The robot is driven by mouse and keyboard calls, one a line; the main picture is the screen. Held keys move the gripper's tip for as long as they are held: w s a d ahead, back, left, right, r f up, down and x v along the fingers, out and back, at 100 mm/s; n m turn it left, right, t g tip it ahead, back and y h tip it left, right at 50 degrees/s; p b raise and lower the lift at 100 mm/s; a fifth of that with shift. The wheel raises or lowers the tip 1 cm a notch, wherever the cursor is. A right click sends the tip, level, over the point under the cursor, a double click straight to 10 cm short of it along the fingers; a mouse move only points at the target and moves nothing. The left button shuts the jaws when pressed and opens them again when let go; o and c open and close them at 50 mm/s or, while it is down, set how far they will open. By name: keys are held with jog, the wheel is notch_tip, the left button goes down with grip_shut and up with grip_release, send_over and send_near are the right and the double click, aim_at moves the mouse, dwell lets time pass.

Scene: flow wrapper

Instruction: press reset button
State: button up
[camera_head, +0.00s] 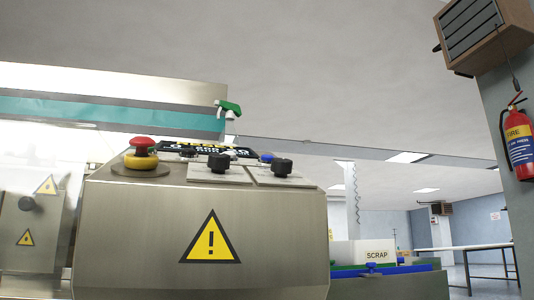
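A metal control box (140,225) with a warning triangle on its front fills the lower middle of the view. On its top stand a red mushroom button on a yellow base (142,146), a black knob (219,162) and another black knob (282,166). A small blue button (266,157) shows low between and behind the knobs. I see the top at a very shallow angle, and no label marks which control is the reset button. My gripper is not in view.
A machine with a teal stripe (100,110) and clear guard stands left and behind. A green spray-bottle head (229,107) rises behind the box. A white SCRAP bin (362,254) sits at right, with a table (480,250) beyond. A fire extinguisher (519,143) hangs far right.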

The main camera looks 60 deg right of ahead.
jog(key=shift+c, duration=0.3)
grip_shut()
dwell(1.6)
